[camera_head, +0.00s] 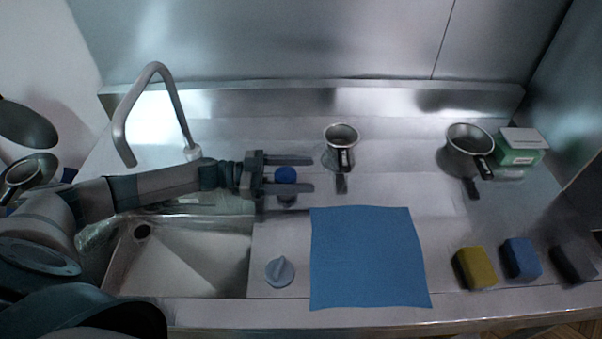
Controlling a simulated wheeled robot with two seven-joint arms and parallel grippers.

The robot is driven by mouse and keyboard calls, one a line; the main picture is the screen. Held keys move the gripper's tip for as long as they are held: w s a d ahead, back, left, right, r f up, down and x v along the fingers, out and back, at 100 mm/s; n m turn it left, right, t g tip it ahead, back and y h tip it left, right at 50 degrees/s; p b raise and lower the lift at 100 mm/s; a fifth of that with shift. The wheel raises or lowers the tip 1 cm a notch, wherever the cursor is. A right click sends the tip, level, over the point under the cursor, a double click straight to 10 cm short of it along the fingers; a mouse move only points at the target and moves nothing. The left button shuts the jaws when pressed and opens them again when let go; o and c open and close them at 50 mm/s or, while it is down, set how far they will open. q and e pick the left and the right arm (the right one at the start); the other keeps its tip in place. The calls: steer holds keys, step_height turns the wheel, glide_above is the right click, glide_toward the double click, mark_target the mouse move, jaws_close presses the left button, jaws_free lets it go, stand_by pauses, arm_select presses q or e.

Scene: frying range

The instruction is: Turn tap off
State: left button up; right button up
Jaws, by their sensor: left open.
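The grey tap (172,88) has a tall bent spout and stands behind the sink at the left. Its spout end hangs at the back left of the sink, and I cannot make out any water stream. My left gripper (300,174) reaches in from the left with its jaws open, fingers pointing right. A dark blue round knob (286,175) shows between the two fingers; I cannot tell whether they touch it. A pale blue-grey knob (280,271) sits on the counter front, right of the sink, apart from the gripper. My right gripper is not in view.
The steel sink (190,262) lies below my left arm. A blue cloth (368,258) lies mid-counter. Two small pans (341,136) (470,140) and a green-white box (519,147) stand behind it. Yellow (475,268), blue (521,259) and dark (573,262) blocks lie at the front right.

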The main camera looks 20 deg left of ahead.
arm_select(q)
steer(key=b+v, duration=0.3)
steer(key=v, duration=0.6)
steer(key=shift+s+a+f+b, duration=0.1)
steer(key=shift+a+f+b, duration=0.1)
steer(key=shift+b, duration=0.15)
steer(key=b+v, duration=0.2)
steer(key=v, duration=0.6)
steer(key=shift+r, duration=0.3)
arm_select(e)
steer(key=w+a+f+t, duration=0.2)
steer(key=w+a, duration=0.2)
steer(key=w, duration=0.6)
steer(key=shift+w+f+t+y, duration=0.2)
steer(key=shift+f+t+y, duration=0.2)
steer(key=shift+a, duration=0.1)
